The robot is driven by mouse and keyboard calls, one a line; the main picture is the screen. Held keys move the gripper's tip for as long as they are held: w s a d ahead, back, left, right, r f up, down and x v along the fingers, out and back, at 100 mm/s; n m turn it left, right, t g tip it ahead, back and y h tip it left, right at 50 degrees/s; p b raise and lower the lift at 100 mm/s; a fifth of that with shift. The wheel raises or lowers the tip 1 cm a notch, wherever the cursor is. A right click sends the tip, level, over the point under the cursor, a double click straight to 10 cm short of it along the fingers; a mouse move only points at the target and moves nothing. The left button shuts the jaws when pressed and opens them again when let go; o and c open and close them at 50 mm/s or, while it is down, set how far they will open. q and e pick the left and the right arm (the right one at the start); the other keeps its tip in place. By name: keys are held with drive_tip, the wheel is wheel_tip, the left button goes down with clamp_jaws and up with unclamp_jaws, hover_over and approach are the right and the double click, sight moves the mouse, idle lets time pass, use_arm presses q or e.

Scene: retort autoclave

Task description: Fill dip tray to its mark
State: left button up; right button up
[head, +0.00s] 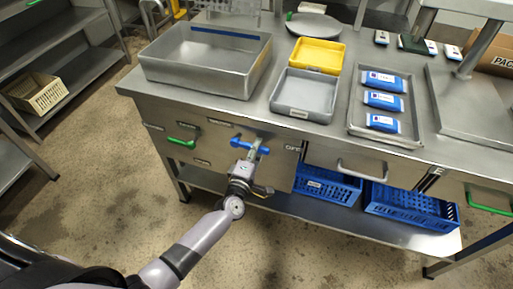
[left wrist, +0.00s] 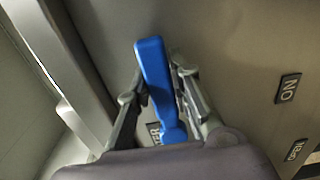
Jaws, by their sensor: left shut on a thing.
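A large steel basin (head: 165,71) sits at the left of the bench, with a blue line along its inner back wall; it may be the dip tray. Its floor looks plain grey, and I cannot tell if liquid is in it. A blue handle (head: 236,144) sticks out from the bench front below the basin. My left gripper (head: 249,155) is at this handle, its fingers on either side of it. In the left wrist view the blue handle (left wrist: 153,70) stands between the fingers of my left gripper (left wrist: 160,90), which is shut on it. My right gripper is out of view.
A grey tray (head: 303,113), a yellow tray (head: 318,43) and a steel tray (head: 358,126) with blue-and-white packs (head: 383,100) are on the bench. A green handle (head: 181,142) is left of my gripper. Blue crates (head: 410,215) stand below. The floor at left is clear.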

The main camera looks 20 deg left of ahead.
use_arm(q)
clamp_jaws()
drive_tip(key=shift+f, duration=0.2)
drive_tip(key=shift+f+m, duration=0.3)
drive_tip(key=shift+m, duration=0.3)
drive_tip(key=shift+a+f+m+b, duration=0.3)
drive_tip(key=shift+f+m, duration=0.4)
drive_tip(key=shift+m, duration=0.55)
drive_tip(key=shift+a+f+m+b, duration=0.3)
drive_tip(key=shift+f+m, duration=0.4)
drive_tip(key=shift+m, duration=0.6)
drive_tip(key=shift+a+f+m+b, duration=0.2)
drive_tip(key=shift+a+f+m, duration=0.35)
drive_tip(key=shift+m, duration=0.7)
drive_tip(key=shift+d+f, duration=0.1)
drive_tip(key=shift+f, duration=0.1)
